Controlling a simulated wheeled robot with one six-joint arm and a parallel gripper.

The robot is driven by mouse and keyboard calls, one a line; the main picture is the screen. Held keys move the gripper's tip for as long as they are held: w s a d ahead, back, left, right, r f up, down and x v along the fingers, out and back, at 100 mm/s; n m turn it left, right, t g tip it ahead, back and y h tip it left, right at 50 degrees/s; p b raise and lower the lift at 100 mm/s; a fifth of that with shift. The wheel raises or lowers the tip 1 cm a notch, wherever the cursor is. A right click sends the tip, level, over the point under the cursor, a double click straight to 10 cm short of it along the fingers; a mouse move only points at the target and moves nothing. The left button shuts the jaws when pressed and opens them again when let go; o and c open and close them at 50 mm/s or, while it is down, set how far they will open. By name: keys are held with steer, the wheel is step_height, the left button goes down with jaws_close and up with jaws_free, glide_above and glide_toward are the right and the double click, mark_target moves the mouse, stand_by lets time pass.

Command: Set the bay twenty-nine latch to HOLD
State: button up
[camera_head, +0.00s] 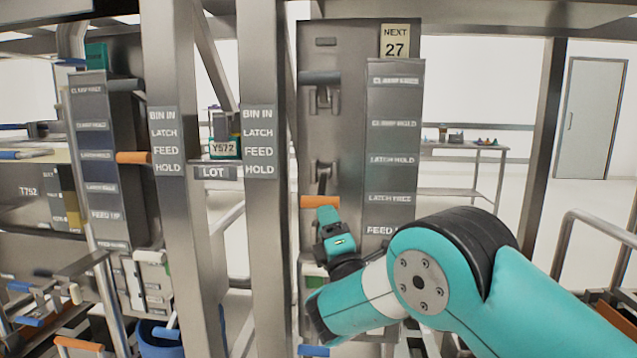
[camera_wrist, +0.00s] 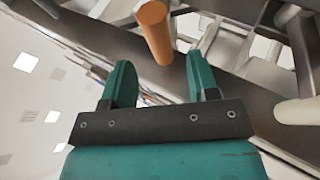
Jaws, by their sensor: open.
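An orange handle (camera_head: 316,202) sticks out of the right grey panel (camera_head: 340,140), level with the LATCH FREE label (camera_head: 390,198) and below LATCH HOLD (camera_head: 391,160). My gripper (camera_head: 328,216) is at this handle in the head view, partly overlapping it. In the wrist view my gripper (camera_wrist: 160,68) is open and empty. The orange handle (camera_wrist: 154,28) points in between and beyond the fingertips there, not clasped. A sign (camera_head: 395,41) above the panel reads NEXT 27. I can read no bay number 29.
Another orange handle (camera_head: 133,157) sits on the left panel, level with its LATCH HOLD label (camera_head: 97,156). Two steel posts (camera_head: 262,220) stand between the panels. A grey handle (camera_head: 320,77) is higher on the right panel. A rail (camera_head: 590,225) stands at right.

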mark_target(319, 198)
steer(key=shift+p+x, duration=2.35)
steer(key=shift+x, duration=0.65)
steer(key=shift+c, duration=0.2)
jaws_close()
